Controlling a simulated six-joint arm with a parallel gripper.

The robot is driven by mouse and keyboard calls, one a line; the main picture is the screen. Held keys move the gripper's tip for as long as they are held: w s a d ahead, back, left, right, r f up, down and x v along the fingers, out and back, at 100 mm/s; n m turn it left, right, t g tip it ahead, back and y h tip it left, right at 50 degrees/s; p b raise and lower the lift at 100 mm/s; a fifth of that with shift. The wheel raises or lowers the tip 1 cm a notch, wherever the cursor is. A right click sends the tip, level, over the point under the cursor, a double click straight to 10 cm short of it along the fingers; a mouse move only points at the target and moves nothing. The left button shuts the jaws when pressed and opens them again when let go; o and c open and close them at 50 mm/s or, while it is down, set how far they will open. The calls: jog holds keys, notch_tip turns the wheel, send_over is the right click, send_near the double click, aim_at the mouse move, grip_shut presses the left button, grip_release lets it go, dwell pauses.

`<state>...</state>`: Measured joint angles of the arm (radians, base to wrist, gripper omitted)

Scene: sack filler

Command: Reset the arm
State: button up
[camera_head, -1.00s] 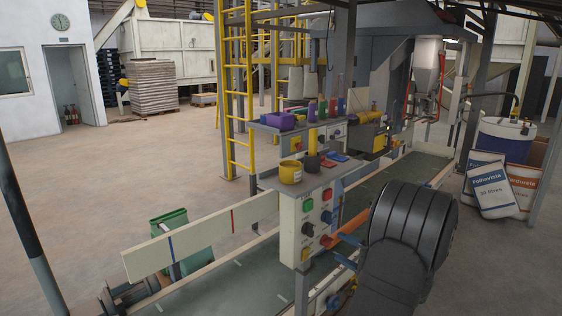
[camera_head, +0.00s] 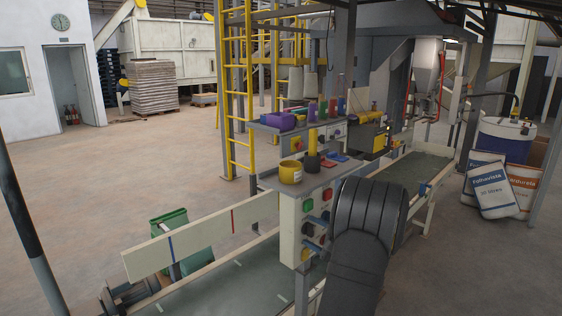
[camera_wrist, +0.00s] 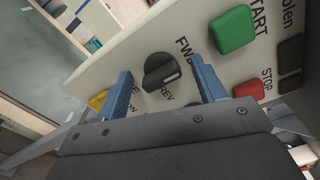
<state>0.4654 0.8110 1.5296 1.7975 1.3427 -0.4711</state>
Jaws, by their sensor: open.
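My gripper (camera_wrist: 163,86) is open in the wrist view, its two blue fingers apart in front of the control panel (camera_wrist: 135,57). A black selector knob (camera_wrist: 160,72) marked FWD and REV shows between the fingers; I cannot tell whether they touch it. A green START button (camera_wrist: 233,29) and a red STOP button (camera_wrist: 249,89) are to the right. A yellow button (camera_wrist: 97,100) is partly hidden by the left finger.
A yellow pot (camera_head: 290,172) and small coloured items stand on the shelf above the panel. The conveyor (camera_head: 235,280) runs below and behind it. Printed sacks (camera_head: 492,190) stand on the right. A yellow ladder (camera_head: 238,90) rises behind. Open floor (camera_head: 150,160) lies left.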

jog(key=m, duration=0.6)
jog(key=shift+r, duration=0.1)
jog(key=m, duration=0.7)
jog(key=shift+w+d, duration=0.1)
jog(key=shift+d, duration=0.05)
dwell(2.4)
